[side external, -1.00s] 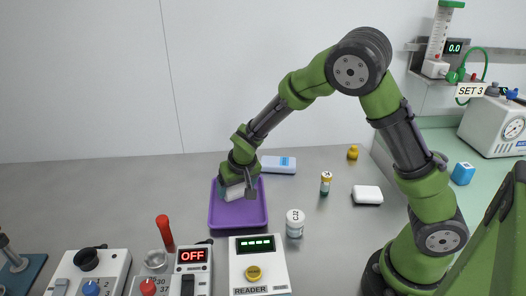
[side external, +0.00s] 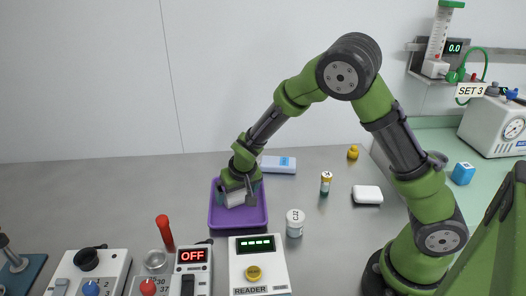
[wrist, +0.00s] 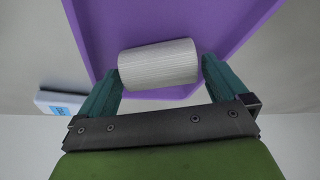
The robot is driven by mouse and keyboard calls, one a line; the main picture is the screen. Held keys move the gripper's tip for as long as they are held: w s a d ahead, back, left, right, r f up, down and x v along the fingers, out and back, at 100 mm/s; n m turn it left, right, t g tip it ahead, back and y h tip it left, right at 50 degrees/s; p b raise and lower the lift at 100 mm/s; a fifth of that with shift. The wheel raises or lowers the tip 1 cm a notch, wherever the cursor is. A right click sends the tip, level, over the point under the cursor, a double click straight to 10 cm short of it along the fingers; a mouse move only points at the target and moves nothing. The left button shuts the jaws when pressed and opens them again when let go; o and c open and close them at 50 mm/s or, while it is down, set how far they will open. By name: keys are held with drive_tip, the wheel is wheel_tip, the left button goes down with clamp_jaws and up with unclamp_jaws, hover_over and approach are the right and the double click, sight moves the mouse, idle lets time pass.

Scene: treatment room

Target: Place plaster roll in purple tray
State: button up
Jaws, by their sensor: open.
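The plaster roll (side external: 235,199) is a white ribbed cylinder. It lies on its side in the purple tray (side external: 238,222), towards the back. In the wrist view the roll (wrist: 158,64) sits between the two teal fingers of my gripper (wrist: 160,70), over the purple tray floor (wrist: 135,25). The fingers stand apart, one near each end of the roll, with a narrow gap at the right end; contact at the left end is hard to tell. My gripper (side external: 238,192) is low over the tray in the side view and partly covers the roll.
A white and blue box (side external: 278,165) lies just behind the tray. The reader box (side external: 258,265) and switch boxes are in front. The table left of the tray is clear.

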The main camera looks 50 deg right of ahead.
drive_tip(key=v, duration=1.1)
drive_tip(key=s+r+t+y, duration=0.1)
drive_tip(key=s+r+y, duration=0.1)
drive_tip(key=s+r, duration=0.4)
drive_tip(key=s+r+t+y, duration=0.1)
drive_tip(key=s+r, duration=0.5)
drive_tip(key=s, duration=0.6)
drive_tip(key=shift+s+n+t+y, duration=0.3)
drive_tip(key=shift+s+t+y, duration=0.1)
drive_tip(key=shift+t, duration=0.1)
